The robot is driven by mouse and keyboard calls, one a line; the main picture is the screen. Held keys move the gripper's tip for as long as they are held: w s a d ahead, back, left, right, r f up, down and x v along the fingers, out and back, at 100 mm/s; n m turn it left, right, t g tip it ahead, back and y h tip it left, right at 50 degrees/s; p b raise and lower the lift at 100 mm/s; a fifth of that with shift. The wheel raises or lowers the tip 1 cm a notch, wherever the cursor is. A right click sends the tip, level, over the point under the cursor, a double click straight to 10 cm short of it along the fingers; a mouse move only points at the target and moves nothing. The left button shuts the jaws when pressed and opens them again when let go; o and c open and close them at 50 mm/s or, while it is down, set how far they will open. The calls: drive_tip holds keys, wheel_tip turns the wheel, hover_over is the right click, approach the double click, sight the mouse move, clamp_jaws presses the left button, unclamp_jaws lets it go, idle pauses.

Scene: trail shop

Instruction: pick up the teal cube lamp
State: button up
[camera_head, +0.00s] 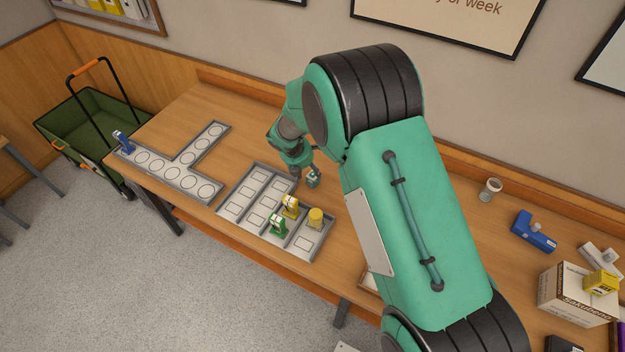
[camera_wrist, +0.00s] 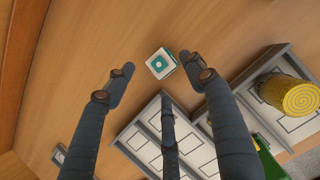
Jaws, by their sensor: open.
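The teal cube lamp (camera_wrist: 160,64) shows in the wrist view as a small teal block with a white face and a teal mark. It sits on the wooden table, just beyond and between the fingertips of my gripper (camera_wrist: 157,76). My gripper is open, with nothing between its fingers. In the head view the lamp (camera_head: 313,181) is a small teal block beside the grey compartment tray (camera_head: 228,211), close under my gripper (camera_head: 304,174). I cannot tell the exact gap between the fingers and the lamp.
The tray holds a yellow cylinder (camera_head: 315,218), a yellow item (camera_head: 290,205) and a green item (camera_head: 277,225). A T-shaped tray (camera_head: 187,151) with a blue item (camera_head: 122,141) lies left. A jar (camera_head: 490,190), blue object (camera_head: 533,232) and box (camera_head: 570,297) stand right.

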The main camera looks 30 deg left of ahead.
sight(312, 175)
drive_tip(key=shift+b+x, duration=0.55)
drive_tip(key=shift+x, duration=2.1)
drive_tip(key=shift+c, duration=0.5)
drive_tip(key=c, duration=0.9)
drive_tip(key=o, duration=1)
drive_tip(key=shift+r, duration=0.1)
drive_tip(key=p+v, duration=0.2)
drive_tip(key=v, duration=1.1)
drive_tip(key=shift+s+r, duration=0.2)
drive_tip(key=shift+r, duration=0.1)
